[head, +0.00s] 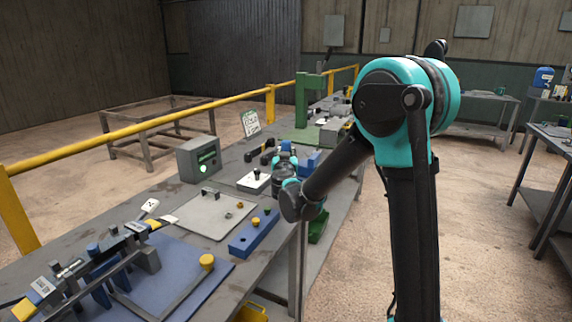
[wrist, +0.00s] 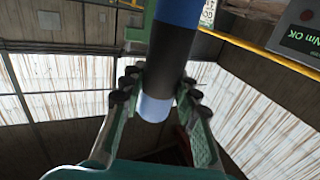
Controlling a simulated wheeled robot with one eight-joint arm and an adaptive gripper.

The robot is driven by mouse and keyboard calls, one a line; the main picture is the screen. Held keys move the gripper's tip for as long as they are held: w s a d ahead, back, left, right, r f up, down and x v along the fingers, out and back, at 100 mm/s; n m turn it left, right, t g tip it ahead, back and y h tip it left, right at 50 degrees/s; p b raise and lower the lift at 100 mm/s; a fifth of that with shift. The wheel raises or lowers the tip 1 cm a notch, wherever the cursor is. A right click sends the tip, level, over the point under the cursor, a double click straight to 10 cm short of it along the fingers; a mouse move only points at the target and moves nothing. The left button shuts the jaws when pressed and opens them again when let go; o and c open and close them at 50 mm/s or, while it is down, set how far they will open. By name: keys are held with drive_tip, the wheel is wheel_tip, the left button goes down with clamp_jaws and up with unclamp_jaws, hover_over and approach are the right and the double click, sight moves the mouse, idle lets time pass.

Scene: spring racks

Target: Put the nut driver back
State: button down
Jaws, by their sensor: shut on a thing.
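My gripper (wrist: 160,82) is shut on a thick cylindrical handle, which I take to be the nut driver (wrist: 172,48). It has a blue upper part, a black band and a pale blue end between the finger pads. Its far part runs out of the top of the wrist view. In the head view my gripper (head: 285,165) is over the bench, beyond the blue block, and my arm partly covers it. The nut driver cannot be made out clearly there. Which place belongs to it cannot be told.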

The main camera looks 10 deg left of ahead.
drive_tip(key=shift+f, duration=2.2)
drive_tip(key=c, duration=1.1)
unclamp_jaws()
drive_tip(key=shift+c, duration=0.2)
